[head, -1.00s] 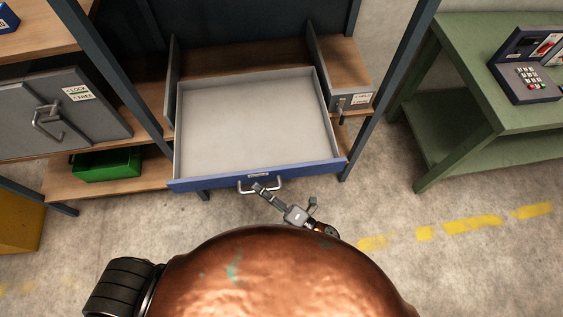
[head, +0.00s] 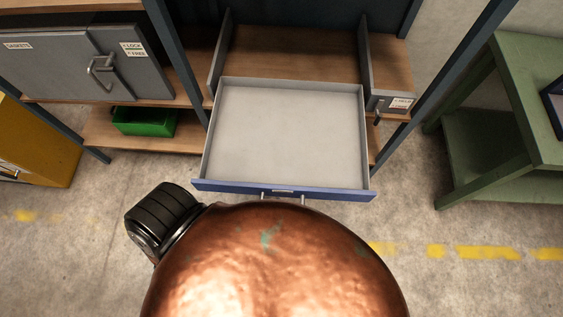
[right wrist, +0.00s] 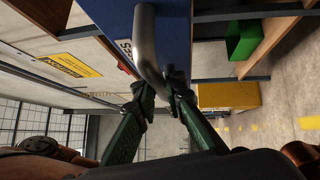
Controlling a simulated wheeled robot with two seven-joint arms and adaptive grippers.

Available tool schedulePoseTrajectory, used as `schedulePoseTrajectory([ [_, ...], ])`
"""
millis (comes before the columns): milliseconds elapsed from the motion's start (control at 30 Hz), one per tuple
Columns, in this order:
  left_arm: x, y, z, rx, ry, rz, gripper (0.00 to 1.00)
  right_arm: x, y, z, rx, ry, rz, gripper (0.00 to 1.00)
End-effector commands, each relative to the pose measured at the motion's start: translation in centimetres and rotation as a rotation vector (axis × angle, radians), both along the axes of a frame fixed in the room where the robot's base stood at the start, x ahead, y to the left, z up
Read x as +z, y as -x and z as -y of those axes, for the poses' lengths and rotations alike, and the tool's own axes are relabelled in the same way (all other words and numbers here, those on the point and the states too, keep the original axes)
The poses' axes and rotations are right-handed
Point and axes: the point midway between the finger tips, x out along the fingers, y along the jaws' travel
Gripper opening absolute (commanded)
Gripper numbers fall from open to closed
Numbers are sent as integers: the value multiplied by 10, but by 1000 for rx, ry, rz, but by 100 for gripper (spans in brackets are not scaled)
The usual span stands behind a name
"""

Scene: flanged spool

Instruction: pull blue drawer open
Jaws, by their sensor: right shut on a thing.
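The blue drawer (head: 285,190) is pulled far out of the shelf unit in the head view, and its grey inside (head: 290,135) looks empty. Its metal handle (head: 268,196) shows only at the top ends there, as my copper body hides the rest. In the right wrist view the drawer's blue front (right wrist: 108,30) is close, with the curved handle (right wrist: 146,50) standing out from it. My right gripper (right wrist: 158,88) has its green fingers on either side of the handle's lower end, shut on it. My left gripper is not in view.
A grey cabinet (head: 65,62) stands left of the drawer, with a green bin (head: 145,122) below it. A yellow cabinet (head: 40,145) is further left. A green workbench (head: 505,110) stands at right. The concrete floor around the drawer is clear.

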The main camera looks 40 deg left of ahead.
Motion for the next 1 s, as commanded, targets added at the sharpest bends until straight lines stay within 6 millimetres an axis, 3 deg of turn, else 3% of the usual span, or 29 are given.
schedulePoseTrajectory([
  [300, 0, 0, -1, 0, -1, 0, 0, 0, 0, 0, -2, 1, 0, 29],
  [633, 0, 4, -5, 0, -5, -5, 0, -2, 1, 5, -2, 2, -2, 29],
  [767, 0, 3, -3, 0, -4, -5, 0, -4, 5, 21, -1, 2, -4, 29],
  [1000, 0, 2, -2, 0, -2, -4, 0, -11, 16, 70, -3, 4, -2, 29],
])
